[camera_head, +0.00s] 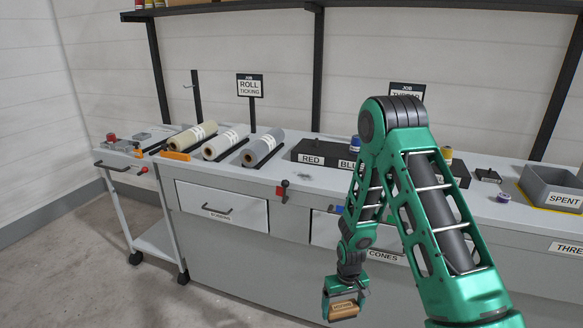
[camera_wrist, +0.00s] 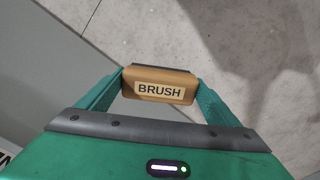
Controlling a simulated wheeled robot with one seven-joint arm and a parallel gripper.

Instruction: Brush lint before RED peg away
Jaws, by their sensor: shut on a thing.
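My gripper (camera_head: 345,297) hangs low in front of the bench and is shut on a wooden brush. The brush (camera_wrist: 160,85), labelled BRUSH, sits between the green fingers in the wrist view, with floor behind it. The RED label (camera_head: 312,160) is on the dark peg block (camera_head: 296,153) on the bench top. No cone shows above that label. A small dark fuzzy patch, perhaps lint (camera_head: 303,171), lies on the bench in front of the RED label. My arm hides part of the block to the right.
Three rolls, cream (camera_head: 193,136), white (camera_head: 226,142) and grey (camera_head: 262,147), lie at the left of the bench (camera_head: 330,183). A cart (camera_head: 128,163) stands at far left. A grey SPENT bin (camera_head: 548,184) and purple spool (camera_head: 503,197) are at right. A red-knobbed lever (camera_head: 283,187) is on the front edge.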

